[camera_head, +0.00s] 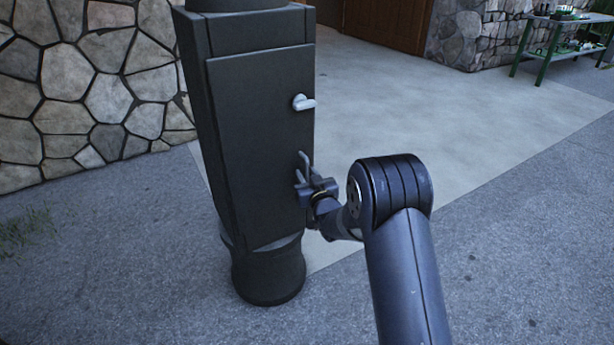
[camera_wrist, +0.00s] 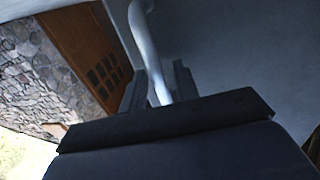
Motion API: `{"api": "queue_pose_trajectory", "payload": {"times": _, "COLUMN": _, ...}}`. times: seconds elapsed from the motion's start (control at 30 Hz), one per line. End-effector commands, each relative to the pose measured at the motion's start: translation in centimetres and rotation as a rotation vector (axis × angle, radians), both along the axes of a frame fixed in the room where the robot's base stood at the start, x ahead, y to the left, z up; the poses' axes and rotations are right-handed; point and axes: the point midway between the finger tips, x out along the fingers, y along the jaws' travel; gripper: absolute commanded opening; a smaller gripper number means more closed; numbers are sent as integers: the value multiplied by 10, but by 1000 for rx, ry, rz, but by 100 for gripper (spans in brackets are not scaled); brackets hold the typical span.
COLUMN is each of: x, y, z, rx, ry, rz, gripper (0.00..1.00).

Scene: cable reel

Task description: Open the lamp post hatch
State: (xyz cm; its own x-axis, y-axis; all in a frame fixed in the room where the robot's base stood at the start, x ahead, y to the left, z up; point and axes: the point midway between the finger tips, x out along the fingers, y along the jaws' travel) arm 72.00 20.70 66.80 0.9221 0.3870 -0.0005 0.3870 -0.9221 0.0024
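The dark lamp post (camera_head: 268,275) stands left of centre in the head view. Its hatch (camera_head: 250,140) is a tall dark panel that looks shut against the post. A pale latch knob (camera_head: 303,102) sits on the upper right of the hatch. A grey bar handle (camera_head: 304,159) is lower on the same edge. My gripper (camera_head: 306,180) is at this handle. In the wrist view the curved handle (camera_wrist: 144,40) runs down between the two dark fingers of my gripper (camera_wrist: 160,85). They look apart, with narrow gaps beside the bar; the handle's lower end is hidden.
A stone wall (camera_head: 90,80) stands behind the post at left. A green-legged table (camera_head: 552,50) with small items is far off at the upper right. A brown door (camera_head: 390,22) is at the back. The pavement (camera_head: 480,220) right of the post is clear.

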Motion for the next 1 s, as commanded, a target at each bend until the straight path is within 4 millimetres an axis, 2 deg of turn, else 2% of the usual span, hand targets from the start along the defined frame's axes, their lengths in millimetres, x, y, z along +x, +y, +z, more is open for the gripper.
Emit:
{"api": "queue_pose_trajectory", "payload": {"times": 0.37, "x": 4, "y": 1, "z": 0, "rx": 0, "ry": 0, "rz": 0, "gripper": 29}}
{"api": "queue_pose_trajectory", "payload": {"times": 0.7, "x": 3, "y": 1, "z": 0, "rx": 0, "ry": 0, "rz": 0, "gripper": 1}}
{"api": "queue_pose_trajectory", "payload": {"times": 1.0, "x": 3, "y": 1, "z": 0, "rx": 0, "ry": 0, "rz": 0, "gripper": 0}}
